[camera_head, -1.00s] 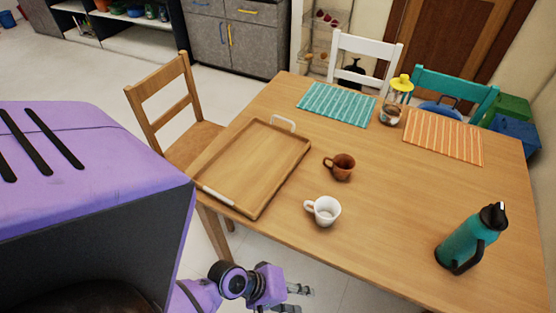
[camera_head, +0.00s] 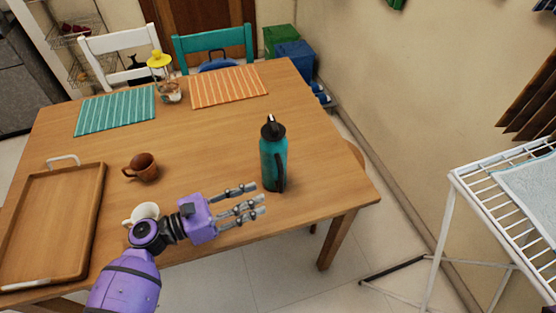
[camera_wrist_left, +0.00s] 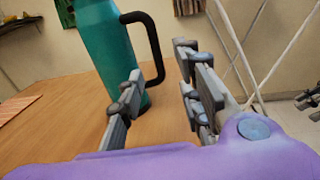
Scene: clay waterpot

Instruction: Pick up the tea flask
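The tea flask (camera_head: 268,160) is teal with a black lid and a black side handle. It stands upright on the wooden table near the right edge. My left gripper (camera_head: 248,204) is open and empty, just left of and in front of the flask's lower part. In the left wrist view the flask (camera_wrist_left: 100,45) stands ahead, with its handle toward the right. The spread fingers (camera_wrist_left: 160,105) show in front of it, apart from the body as far as I can tell.
A white cup (camera_head: 146,211) sits partly behind my left wrist. A brown cup (camera_head: 143,168) and a wooden tray (camera_head: 98,205) are at left. A jar with a yellow lid (camera_head: 168,90) stands between two placemats. A white rack (camera_head: 470,200) is at right.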

